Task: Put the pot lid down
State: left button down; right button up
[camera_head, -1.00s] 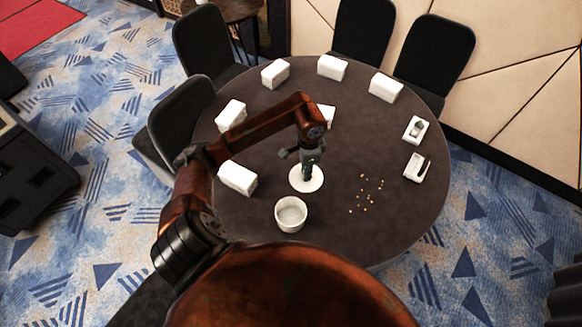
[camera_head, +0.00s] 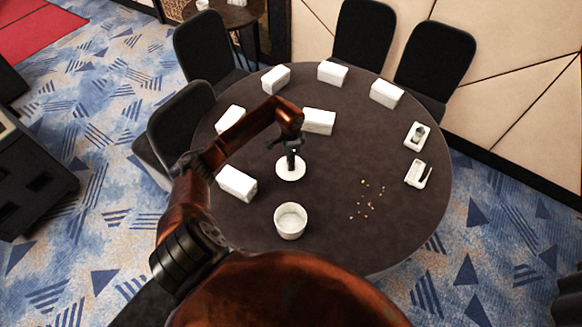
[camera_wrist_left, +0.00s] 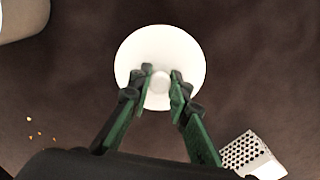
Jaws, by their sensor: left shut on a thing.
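The white round pot lid (camera_head: 290,172) is at the middle-left of the dark round table (camera_head: 330,225), beyond the pot. My left gripper (camera_head: 291,160) is over it, shut on its knob. In the left wrist view the lid (camera_wrist_left: 185,50) lies below the fingertips (camera_wrist_left: 160,88), which close on the knob from both sides. Whether the lid touches the table I cannot tell. The open white pot (camera_head: 290,221) stands nearer to me, uncovered; part of it shows in the left wrist view (camera_wrist_left: 22,18). My right gripper is not in view.
White boxes stand around the far and left table edge, one (camera_head: 237,183) left of the lid and one (camera_head: 319,121) behind it. Small crumbs (camera_head: 367,200) lie to the right. Two white trays (camera_head: 416,136) sit at the right edge. The table's centre right is clear.

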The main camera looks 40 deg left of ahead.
pick_arm(q)
notch_tip(320, 180, down, 3)
jog(key=shift+f, duration=0.1)
jog(key=c, duration=1.8)
grip_release()
jog(key=shift+f, duration=0.1)
notch_tip(320, 180, up, 11)
jog(key=shift+f, duration=0.1)
jog(key=shift+r, duration=0.75)
